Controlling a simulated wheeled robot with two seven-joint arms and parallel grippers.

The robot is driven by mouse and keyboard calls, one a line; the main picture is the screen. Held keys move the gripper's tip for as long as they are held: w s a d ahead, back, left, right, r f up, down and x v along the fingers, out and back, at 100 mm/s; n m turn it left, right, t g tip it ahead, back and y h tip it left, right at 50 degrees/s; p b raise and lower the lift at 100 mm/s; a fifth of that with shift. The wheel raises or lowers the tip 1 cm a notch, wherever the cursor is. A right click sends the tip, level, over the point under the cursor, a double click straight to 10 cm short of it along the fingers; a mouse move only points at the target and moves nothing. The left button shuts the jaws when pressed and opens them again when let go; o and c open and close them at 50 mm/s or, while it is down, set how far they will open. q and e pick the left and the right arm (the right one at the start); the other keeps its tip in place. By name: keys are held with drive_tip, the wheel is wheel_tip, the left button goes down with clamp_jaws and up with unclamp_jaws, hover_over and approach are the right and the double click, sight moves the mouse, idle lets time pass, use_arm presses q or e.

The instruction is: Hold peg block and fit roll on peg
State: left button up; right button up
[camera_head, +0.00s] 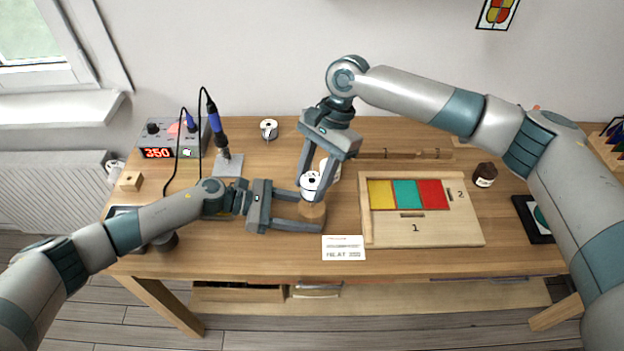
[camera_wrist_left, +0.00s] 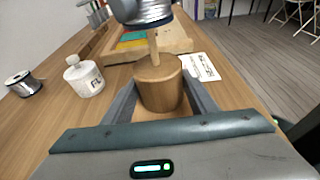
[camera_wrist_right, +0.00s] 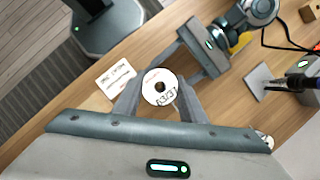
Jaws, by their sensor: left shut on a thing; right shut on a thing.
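The peg block (camera_wrist_left: 160,90) is a round wooden block with a thin upright peg (camera_wrist_left: 153,48). It stands on the table, and in the head view the block (camera_head: 313,213) shows between the fingers of my left gripper (camera_head: 300,210), which is shut on it. My right gripper (camera_head: 318,180) points down and is shut on the solder roll (camera_head: 310,181), a white-labelled spool. In the left wrist view the roll (camera_wrist_left: 140,12) is above the block, with the peg's top close under it. In the right wrist view the roll (camera_wrist_right: 160,87) shows its centre hole.
A white bottle (camera_wrist_left: 84,77) stands close to the block. Another spool (camera_head: 269,129) stands at the back. A board with coloured squares (camera_head: 425,230) lies to the right, a printed card (camera_head: 344,248) in front. A soldering station (camera_head: 172,140) stands at the left.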

drive_tip(key=shift+f, duration=2.65)
idle(2.9)
drive_tip(key=o, duration=2)
drive_tip(key=shift+r, duration=3.5)
